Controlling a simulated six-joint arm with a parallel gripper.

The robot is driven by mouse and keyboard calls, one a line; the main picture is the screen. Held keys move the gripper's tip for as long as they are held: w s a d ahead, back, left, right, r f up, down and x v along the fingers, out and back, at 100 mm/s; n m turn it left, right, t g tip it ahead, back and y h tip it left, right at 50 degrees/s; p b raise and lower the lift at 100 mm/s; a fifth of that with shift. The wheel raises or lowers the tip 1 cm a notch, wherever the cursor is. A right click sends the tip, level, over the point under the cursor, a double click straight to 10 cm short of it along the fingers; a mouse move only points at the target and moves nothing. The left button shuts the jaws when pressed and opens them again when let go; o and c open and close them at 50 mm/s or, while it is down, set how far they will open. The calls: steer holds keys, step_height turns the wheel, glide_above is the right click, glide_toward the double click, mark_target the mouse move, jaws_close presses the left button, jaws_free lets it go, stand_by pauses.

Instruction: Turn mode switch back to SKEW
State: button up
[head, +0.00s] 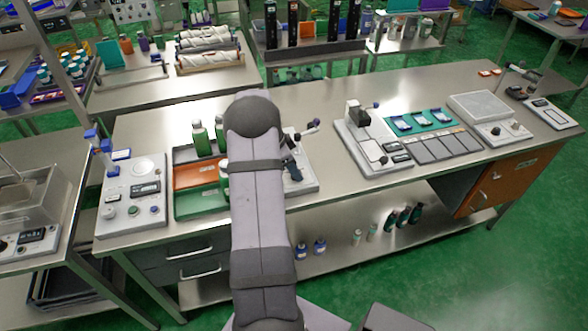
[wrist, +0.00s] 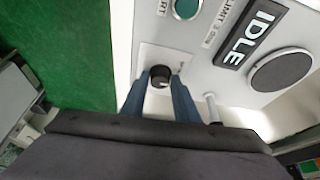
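The mode switch appears to be the small black round knob (wrist: 160,76) on a white plate at the panel's edge in the wrist view. My gripper (wrist: 161,80) has one blue finger on each side of this knob, very close to it. I cannot tell whether the fingers touch it. A pale mark shows on the knob, but its setting is unreadable and its label is mostly hidden by the right finger. The IDLE display (wrist: 254,33) is on the same panel. In the head view my arm partly hides the grey sleeve applicator (head: 305,181); the knob cannot be made out there.
A green button (wrist: 187,8) and a large dark grey disc (wrist: 281,71) sit on the panel. A pale post (wrist: 211,106) stands right of my fingers. An orange tray (head: 196,174) is left of my arm, and another device (head: 362,137) stands to the right.

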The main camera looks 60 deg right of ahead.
steer(key=c, duration=0.5)
steer(key=shift+b, duration=0.3)
steer(key=n+b, duration=0.2)
steer(key=shift+s+f+n+t+h+b, duration=0.1)
steer(key=shift+f+n+t+h+b, duration=0.05)
steer(key=shift+n+t+h+b, duration=0.15)
steer(key=shift+s+a+r+n+t+h+b, duration=0.15)
steer(key=shift+n+t+b, duration=0.25)
steer(key=shift+n, duration=0.5)
steer(key=shift+w+d+r+n+t+h+b, duration=0.15)
steer(key=shift+n+t+b, duration=0.25)
steer(key=shift+n, duration=0.5)
steer(key=shift+s+a+f, duration=0.1)
steer(key=o, duration=1)
steer(key=shift+o, duration=0.2)
